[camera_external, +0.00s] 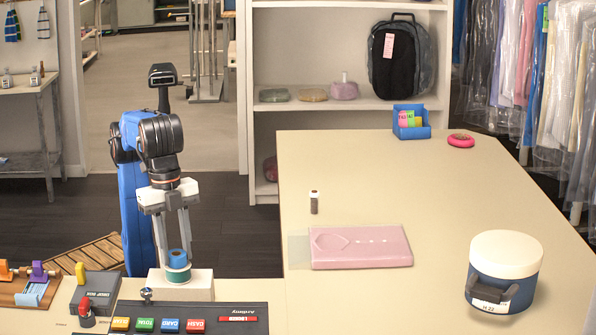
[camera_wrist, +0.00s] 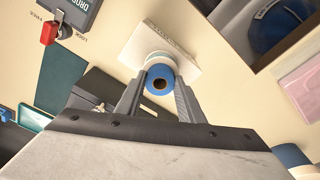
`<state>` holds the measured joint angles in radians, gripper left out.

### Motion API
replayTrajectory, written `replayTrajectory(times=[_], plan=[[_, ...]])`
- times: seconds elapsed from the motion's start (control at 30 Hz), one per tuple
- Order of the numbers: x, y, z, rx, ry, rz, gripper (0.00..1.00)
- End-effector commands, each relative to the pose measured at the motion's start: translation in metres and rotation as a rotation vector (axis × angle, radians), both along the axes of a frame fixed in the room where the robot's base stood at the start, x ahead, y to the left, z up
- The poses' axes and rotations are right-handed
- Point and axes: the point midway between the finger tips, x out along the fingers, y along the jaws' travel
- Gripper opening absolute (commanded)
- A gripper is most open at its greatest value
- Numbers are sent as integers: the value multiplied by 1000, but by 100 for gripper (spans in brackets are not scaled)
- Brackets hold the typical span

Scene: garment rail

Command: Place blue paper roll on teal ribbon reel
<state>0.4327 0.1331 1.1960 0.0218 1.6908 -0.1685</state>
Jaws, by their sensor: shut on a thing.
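The blue paper roll (camera_external: 178,256) is upright between the two fingers of my gripper (camera_external: 176,262). My gripper is shut on it. In the wrist view, the roll (camera_wrist: 152,75) shows end-on with its dark core hole between the fingertips (camera_wrist: 159,88). The teal ribbon reel (camera_external: 178,276) is directly below the roll, on a white block (camera_external: 203,290). The roll appears to sit on or just above the reel; I cannot tell whether they touch. In the wrist view the roll hides most of the reel.
A pink folder (camera_external: 360,247) and a white-lidded blue tub (camera_external: 505,270) are on the right table, which has clear room.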

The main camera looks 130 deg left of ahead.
Motion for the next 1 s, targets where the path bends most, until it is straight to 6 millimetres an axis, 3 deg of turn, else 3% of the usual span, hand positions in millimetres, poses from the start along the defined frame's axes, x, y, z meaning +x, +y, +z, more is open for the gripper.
replayTrajectory(times=[0.23,0.27,0.3,0.33,0.73,1.0], plan=[[0,0,-3,0,1,0,13],[0,0,-3,0,1,0,42],[0,0,-2,0,1,0,51],[0,0,-2,0,1,0,53],[0,0,4,0,0,0,53],[-4,1,47,-1,-2,0,53]])
